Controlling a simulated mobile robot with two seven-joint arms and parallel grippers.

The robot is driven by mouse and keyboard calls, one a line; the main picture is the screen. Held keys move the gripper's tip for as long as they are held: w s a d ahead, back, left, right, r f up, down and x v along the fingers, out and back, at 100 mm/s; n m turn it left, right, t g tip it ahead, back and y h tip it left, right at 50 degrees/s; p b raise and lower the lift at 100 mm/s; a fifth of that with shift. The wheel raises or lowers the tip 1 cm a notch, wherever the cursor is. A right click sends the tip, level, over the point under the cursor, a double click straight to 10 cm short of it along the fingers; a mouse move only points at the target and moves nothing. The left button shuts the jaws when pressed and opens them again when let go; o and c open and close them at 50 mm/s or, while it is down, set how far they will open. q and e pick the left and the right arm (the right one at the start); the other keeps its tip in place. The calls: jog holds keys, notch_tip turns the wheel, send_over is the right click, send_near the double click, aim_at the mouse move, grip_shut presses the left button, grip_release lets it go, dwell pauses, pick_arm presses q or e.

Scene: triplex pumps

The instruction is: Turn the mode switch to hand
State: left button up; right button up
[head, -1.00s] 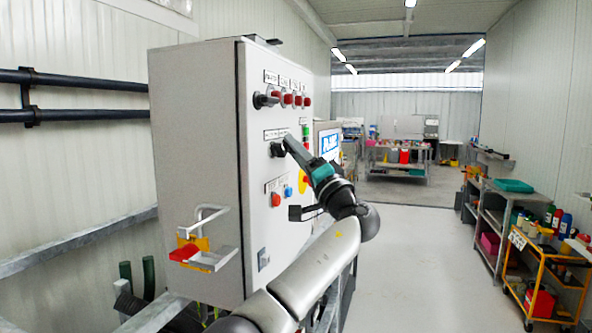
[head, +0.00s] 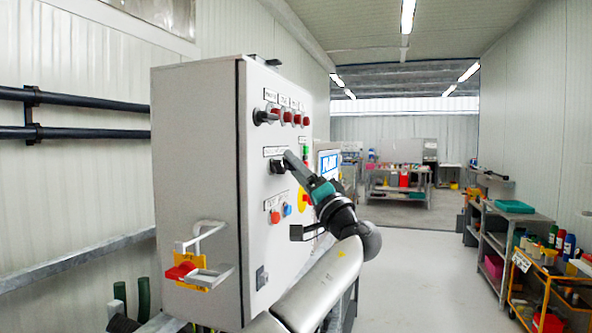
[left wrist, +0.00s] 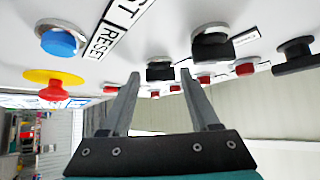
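The grey control cabinet (head: 195,160) stands at left centre in the head view, its front panel facing right. Black rotary knobs (head: 278,166) sit mid-panel below a small label; I cannot read which is the mode switch. My left gripper (head: 289,158) is at the panel beside these knobs and partly covers them. In the left wrist view its two fingers (left wrist: 160,74) are apart, with one black knob (left wrist: 160,70) showing between their tips, not visibly gripped. Another black knob with a metal collar (left wrist: 210,44) is just right of them. My right gripper is not in view.
A blue button (left wrist: 59,42) marked RESET and a red mushroom button on yellow (left wrist: 55,91) are near the fingers. Red indicators (head: 288,118) line the panel top. The aisle floor (head: 420,270) is clear.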

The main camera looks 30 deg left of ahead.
pick_arm(q)
jog(key=shift+o, duration=0.8)
jog(key=b+v, duration=0.1)
jog(key=v, duration=1.4)
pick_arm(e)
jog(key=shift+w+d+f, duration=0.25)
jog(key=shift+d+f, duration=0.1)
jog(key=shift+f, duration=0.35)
pick_arm(q)
jog(key=shift+f, duration=0.1)
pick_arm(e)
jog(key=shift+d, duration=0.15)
